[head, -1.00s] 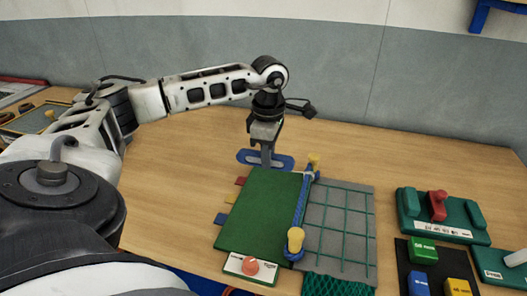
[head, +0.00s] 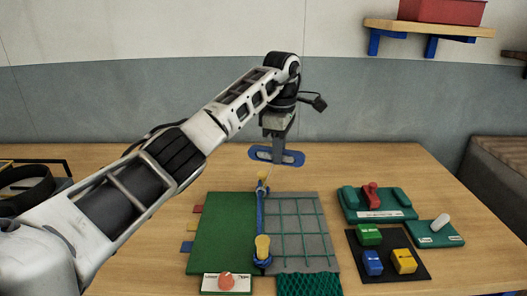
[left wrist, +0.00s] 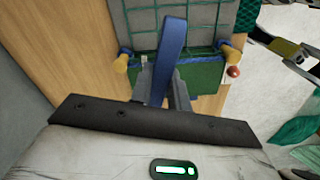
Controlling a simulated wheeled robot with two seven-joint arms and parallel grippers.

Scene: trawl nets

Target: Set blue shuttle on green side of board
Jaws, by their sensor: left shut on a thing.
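My left gripper (head: 279,148) is shut on the blue shuttle (head: 264,153), a flat, rounded bar. It holds the shuttle above the table, by the far end of the board. In the left wrist view the shuttle (left wrist: 173,45) stands out between the fingers (left wrist: 161,85). The board has a green side (head: 225,235) on the left and a grey side with green netting (head: 300,228) on the right. A blue rope (head: 260,215) with yellow pegs divides them. What seems to be my right gripper (left wrist: 292,50) shows at the left wrist view's upper right; its jaw state is unclear.
A label plate with an orange knob (head: 226,282) sits at the green side's near edge. Coloured tabs (head: 190,227) stick out on its left. Green holders (head: 376,205) and a black mat with coloured blocks (head: 385,262) lie right of the board. The green side is bare.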

